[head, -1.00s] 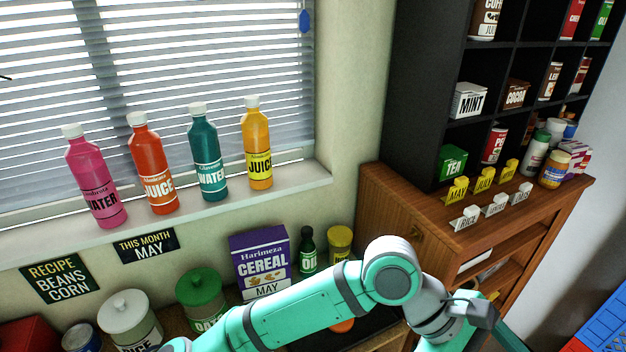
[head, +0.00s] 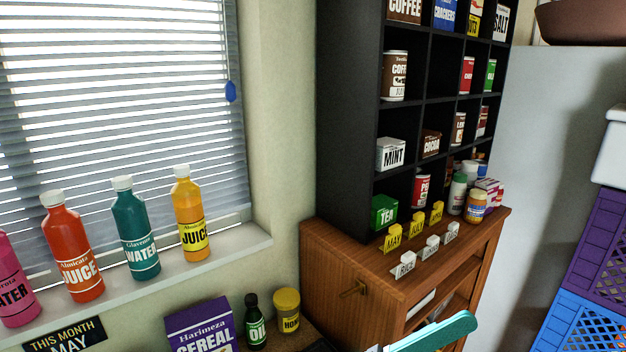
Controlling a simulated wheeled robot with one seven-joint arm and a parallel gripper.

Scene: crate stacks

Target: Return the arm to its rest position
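In the head view only a small part of my teal arm (head: 436,333) shows, at the bottom edge right of centre, in front of the wooden cabinet. The rest of the arm is below the frame. My gripper is not in view, so its state and anything in it are hidden.
The wooden cabinet (head: 329,263) carries a black shelf (head: 345,120) and small yellow and white label cards. Bottles stand on the windowsill (head: 215,262) at left. A purple cereal box (head: 201,326) stands below. Blue (head: 575,325) and purple (head: 597,240) crates are stacked at right.

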